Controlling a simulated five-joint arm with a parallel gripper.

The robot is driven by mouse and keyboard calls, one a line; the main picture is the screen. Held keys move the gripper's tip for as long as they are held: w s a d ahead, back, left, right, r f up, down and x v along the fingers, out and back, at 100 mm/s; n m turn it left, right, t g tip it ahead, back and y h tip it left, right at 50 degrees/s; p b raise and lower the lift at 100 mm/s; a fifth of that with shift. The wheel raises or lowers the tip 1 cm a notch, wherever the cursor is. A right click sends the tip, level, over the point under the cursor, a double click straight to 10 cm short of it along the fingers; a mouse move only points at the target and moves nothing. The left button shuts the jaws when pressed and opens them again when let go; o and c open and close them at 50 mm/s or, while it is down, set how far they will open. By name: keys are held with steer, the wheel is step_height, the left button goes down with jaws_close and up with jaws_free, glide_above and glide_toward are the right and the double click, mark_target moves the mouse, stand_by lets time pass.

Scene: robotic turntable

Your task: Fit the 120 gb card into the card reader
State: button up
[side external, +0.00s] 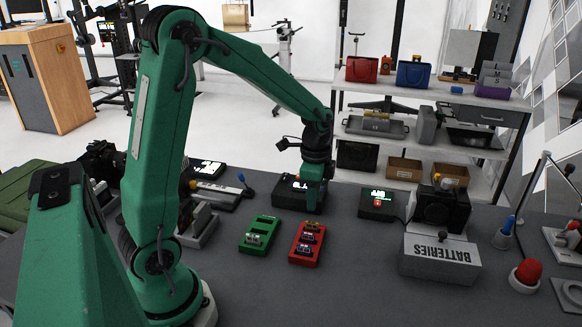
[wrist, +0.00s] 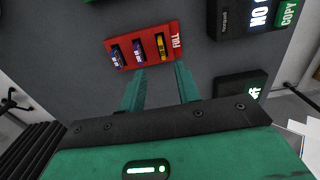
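A red tray marked FULL (side external: 296,257) holds three small cards in slots; it also shows in the wrist view (wrist: 146,35). One card is yellow (wrist: 161,46) and the other two are bluish (wrist: 138,50) (wrist: 118,56). Their labels are too small to read, so I cannot tell which is the 120 gb card. A black device with a display and a green COPY label (wrist: 287,13), apparently the card reader, stands behind the tray, partly hidden by my arm in the side view (side external: 287,198). My gripper (wrist: 160,70) is open and empty, beside the tray in the wrist view.
Another black device with a lit display (side external: 366,208) stands to the right, near a grey BATTERIES box (side external: 440,262). A red-capped object (side external: 527,273) is at the far right. The front of the table is clear.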

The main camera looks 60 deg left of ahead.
mark_target(312, 223)
steer(key=shift+f, duration=0.1)
steer(key=shift+f, duration=1.25)
steer(key=shift+a+f, duration=0.15)
steer(key=shift+f, duration=2.45)
jaws_close()
